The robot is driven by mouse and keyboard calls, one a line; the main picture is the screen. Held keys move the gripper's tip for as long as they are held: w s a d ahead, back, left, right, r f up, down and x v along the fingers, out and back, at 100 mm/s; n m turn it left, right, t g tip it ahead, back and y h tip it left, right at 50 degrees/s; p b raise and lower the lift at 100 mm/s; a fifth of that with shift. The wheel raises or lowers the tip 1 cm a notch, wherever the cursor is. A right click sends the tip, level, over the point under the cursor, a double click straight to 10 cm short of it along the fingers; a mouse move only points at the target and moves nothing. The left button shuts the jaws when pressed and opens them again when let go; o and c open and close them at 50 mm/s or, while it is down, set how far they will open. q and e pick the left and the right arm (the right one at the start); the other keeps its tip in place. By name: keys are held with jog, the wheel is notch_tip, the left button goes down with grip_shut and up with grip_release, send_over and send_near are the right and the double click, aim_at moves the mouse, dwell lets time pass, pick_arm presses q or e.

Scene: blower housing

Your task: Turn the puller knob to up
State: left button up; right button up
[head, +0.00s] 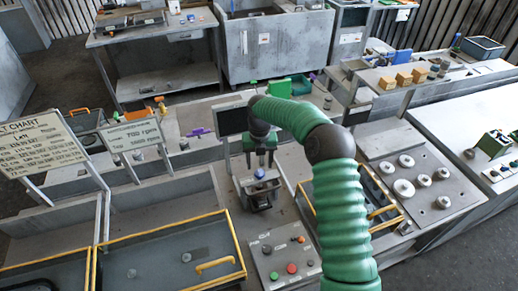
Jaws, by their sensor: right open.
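My right gripper (260,160) points down at the end of my green arm, open, just above a small dark fixture (258,196). A blue-topped part (259,174) sits on this fixture under the fingers; I cannot tell whether they touch it. In front stands a grey control panel (281,256) with a dark knob (266,249), a small orange control (297,239), a red button (292,268) and a green button (274,275). Its lettering is too small to read, so I cannot tell which control is the puller knob or its setting. My left gripper is not in view.
A dark screen (232,118) stands behind the fixture. A drawer with yellow edges (165,262) lies at lower left. A grey plate with several round discs (404,180) is at right, beyond my arm. Sign boards (40,145) stand at left.

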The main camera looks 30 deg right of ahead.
aim_at(260, 173)
notch_tip(260, 173, up, 13)
jog(key=b, duration=0.1)
jog(key=shift+a, duration=0.2)
jog(key=shift+d+f, duration=0.1)
jog(key=shift+d, duration=0.05)
jog(key=shift+s, duration=0.1)
